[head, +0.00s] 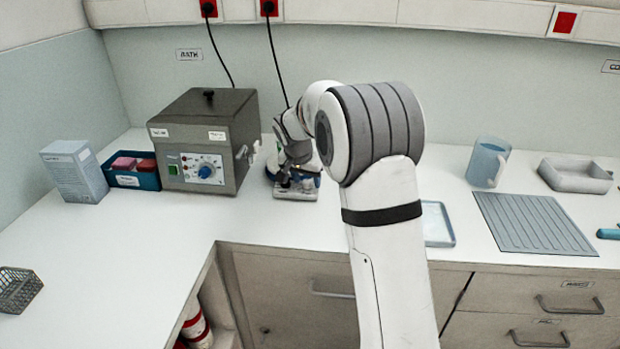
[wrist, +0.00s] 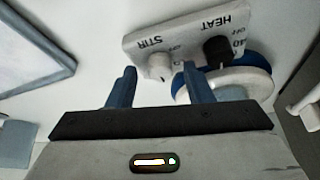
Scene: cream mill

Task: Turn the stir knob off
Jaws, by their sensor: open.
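The hotplate stirrer's control panel (wrist: 190,30) shows upside down in the wrist view, marked STIR and HEAT. The stir knob (wrist: 158,66) is pale and small, beside the STIR label. The black heat knob (wrist: 217,50) is to its right. My gripper (wrist: 159,70) is open, its two blue fingers pointing at the panel. In the picture the stir knob lies between the fingertips; I cannot tell whether they touch it. In the head view the stirrer (head: 308,182) stands on the bench, mostly hidden behind my arm and wrist.
A grey water bath (head: 206,135) with a blue dial stands just left of the stirrer. A blue rack (head: 130,178) and a carton (head: 75,170) are further left. Right of my arm are a beaker (head: 487,162), a ridged mat (head: 535,222) and a grey tray (head: 575,178).

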